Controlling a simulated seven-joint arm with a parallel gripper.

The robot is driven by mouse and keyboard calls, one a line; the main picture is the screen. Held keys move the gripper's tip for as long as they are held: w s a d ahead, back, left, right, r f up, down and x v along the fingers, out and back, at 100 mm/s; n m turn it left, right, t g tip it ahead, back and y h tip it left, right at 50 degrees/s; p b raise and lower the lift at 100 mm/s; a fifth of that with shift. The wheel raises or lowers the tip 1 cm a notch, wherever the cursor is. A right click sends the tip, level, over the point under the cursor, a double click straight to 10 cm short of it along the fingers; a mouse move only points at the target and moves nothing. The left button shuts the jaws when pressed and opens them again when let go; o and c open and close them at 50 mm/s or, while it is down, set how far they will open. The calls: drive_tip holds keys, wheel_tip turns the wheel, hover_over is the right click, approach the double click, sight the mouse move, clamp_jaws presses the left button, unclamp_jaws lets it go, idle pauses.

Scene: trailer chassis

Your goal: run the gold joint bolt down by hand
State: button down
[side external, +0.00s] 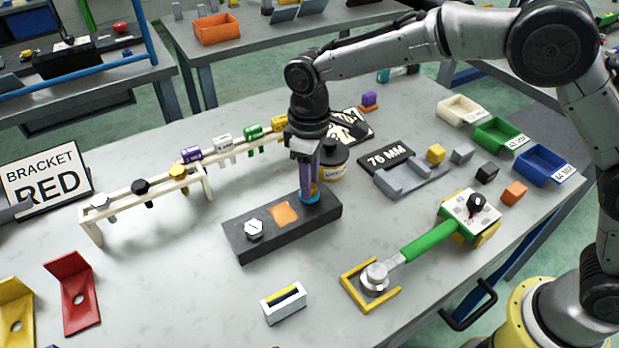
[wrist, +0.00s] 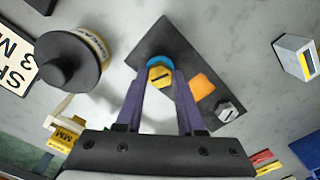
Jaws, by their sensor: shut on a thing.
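My gripper (side external: 311,188) points straight down at the right end of the dark joint plate (side external: 245,243). In the wrist view its two purple fingers (wrist: 161,84) are shut on the gold joint bolt (wrist: 160,75), one on each side of the head. The gold head has a dark slot across it. A blue ring (wrist: 158,62) shows around the bolt, at the plate; in the side view it sits just under the fingertips. How far the bolt is threaded in is hidden. An orange square patch (side external: 285,214) and a silver slotted bolt (side external: 254,229) are on the same plate.
A pale rack (side external: 146,186) behind the plate holds silver, black and gold bolts and coloured labelled pieces. A dark round container (side external: 333,163) stands close behind my gripper. A green-handled wrench (side external: 428,240) lies right, a small white-and-yellow block (side external: 283,303) in front.

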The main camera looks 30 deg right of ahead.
drive_tip(key=m, duration=0.6)
drive_tip(key=shift+w+a+r+m, duration=0.1)
drive_tip(key=shift+w+r+m, duration=0.1)
drive_tip(key=shift+r+m, duration=0.15)
drive_tip(key=m, duration=0.6)
drive_tip(key=shift+r, duration=0.1)
drive_tip(key=m, duration=0.6)
drive_tip(key=shift+m, duration=0.35)
drive_tip(key=m, duration=0.6)
drive_tip(key=c, duration=0.7)
unclamp_jaws()
drive_tip(key=shift+o, duration=0.9)
drive_tip(key=shift+f, duration=0.2)
drive_tip(key=shift+s, duration=0.1)
